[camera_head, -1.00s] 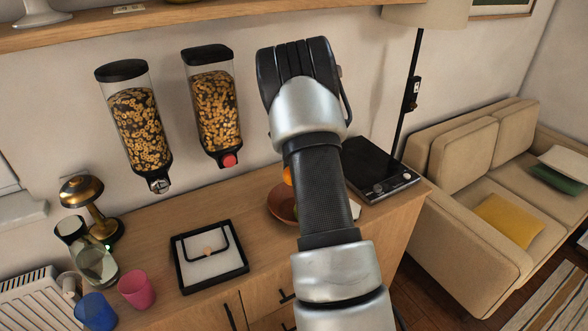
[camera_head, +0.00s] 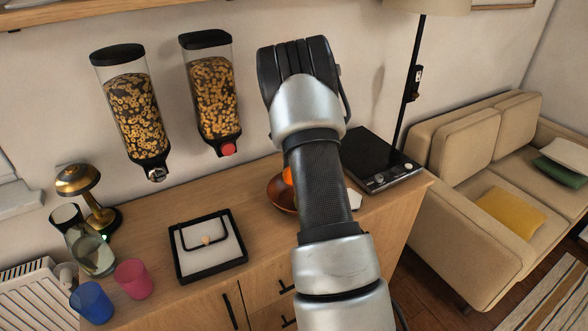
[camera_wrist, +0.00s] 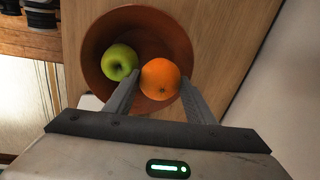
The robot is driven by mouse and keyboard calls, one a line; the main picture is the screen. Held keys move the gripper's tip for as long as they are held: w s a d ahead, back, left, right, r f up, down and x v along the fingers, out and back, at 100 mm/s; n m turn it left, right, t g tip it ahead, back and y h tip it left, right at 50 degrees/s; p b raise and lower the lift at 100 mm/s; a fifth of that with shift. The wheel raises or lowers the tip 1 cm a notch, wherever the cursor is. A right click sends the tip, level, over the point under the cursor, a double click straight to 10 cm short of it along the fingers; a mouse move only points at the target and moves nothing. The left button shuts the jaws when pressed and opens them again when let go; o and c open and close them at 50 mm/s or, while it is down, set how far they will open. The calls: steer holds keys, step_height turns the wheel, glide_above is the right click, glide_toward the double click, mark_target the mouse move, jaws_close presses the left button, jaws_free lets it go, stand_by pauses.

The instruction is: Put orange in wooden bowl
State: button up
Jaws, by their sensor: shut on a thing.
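The orange (camera_wrist: 160,79) is between the two fingers of my gripper (camera_wrist: 160,92) in the wrist view, and the gripper is shut on it. The wooden bowl (camera_wrist: 93,70) is brown and round, and the orange appears over its inside near one wall; I cannot tell whether it touches the bowl. A green apple (camera_wrist: 119,61) lies in the bowl beside the orange. In the head view my arm hides most of the bowl (camera_head: 277,193), and only a sliver of the orange (camera_head: 288,176) shows. The fingers are hidden there.
A black cooktop (camera_head: 372,160) is right of the bowl. A black-framed tray (camera_head: 208,262) lies to its left, with a pink cup (camera_head: 133,279), a blue cup (camera_head: 92,303) and a brass lamp (camera_head: 78,180) farther left. Two cereal dispensers (camera_head: 214,100) hang on the wall.

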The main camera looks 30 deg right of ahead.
steer(key=shift+f+b, duration=0.5)
steer(key=shift+f, duration=0.25)
stand_by(0.7)
steer(key=o, duration=1.2)
